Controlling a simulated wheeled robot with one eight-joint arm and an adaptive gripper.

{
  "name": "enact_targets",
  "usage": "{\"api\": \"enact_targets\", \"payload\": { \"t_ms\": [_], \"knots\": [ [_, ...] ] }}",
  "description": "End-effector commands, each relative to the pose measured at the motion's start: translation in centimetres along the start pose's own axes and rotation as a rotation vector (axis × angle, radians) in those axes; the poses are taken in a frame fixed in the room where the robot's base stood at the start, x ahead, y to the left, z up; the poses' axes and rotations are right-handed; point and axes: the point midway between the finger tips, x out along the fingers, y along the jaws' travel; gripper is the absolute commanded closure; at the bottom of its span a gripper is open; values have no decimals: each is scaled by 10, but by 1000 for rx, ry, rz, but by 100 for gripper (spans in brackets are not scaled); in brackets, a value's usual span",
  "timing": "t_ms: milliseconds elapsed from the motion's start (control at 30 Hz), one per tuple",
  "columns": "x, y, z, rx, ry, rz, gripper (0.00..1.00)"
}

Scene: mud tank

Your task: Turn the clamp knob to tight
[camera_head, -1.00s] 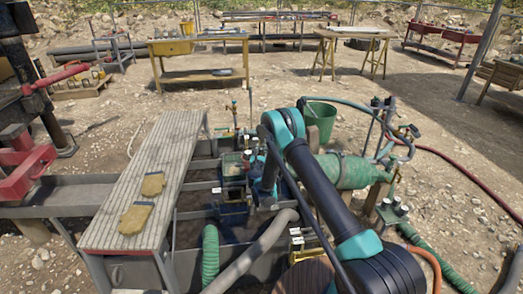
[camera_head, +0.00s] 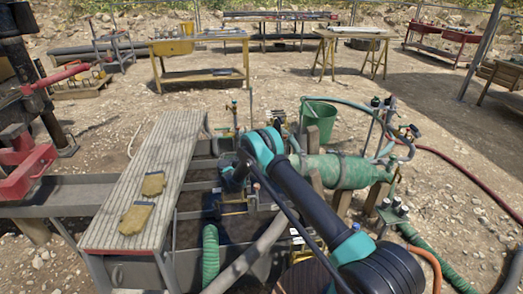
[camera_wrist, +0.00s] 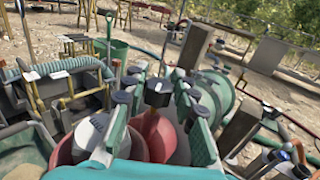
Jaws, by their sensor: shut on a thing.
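In the wrist view, the two fingers of my gripper (camera_wrist: 160,115) stand on either side of a red rounded part with a dark top, which looks like the clamp knob (camera_wrist: 155,130). The gripper is shut on it. The lower part of the knob and the exact finger contact are hidden by the gripper's own body. I cannot read any tight mark or the knob's angle. In the head view, my arm covers the knob, and my gripper is mostly hidden over the frame of the mud tank.
A green cylinder (camera_head: 340,171) lies right of my arm, with a green bucket (camera_head: 318,118) behind it. A slatted walkway (camera_head: 150,190) with two yellow gloves (camera_head: 137,217) lies left.

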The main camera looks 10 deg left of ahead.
Motion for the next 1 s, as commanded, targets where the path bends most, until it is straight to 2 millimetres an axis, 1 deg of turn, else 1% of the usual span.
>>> {"api": "enact_targets", "payload": {
  "t_ms": [500,533,700,1000],
  "knots": [
    [1,0,0,0,0,-19,100],
    [1,0,0,0,0,-19,70],
    [1,0,0,0,0,-19,50],
    [-1,0,0,0,0,-19,50]
  ]
}}
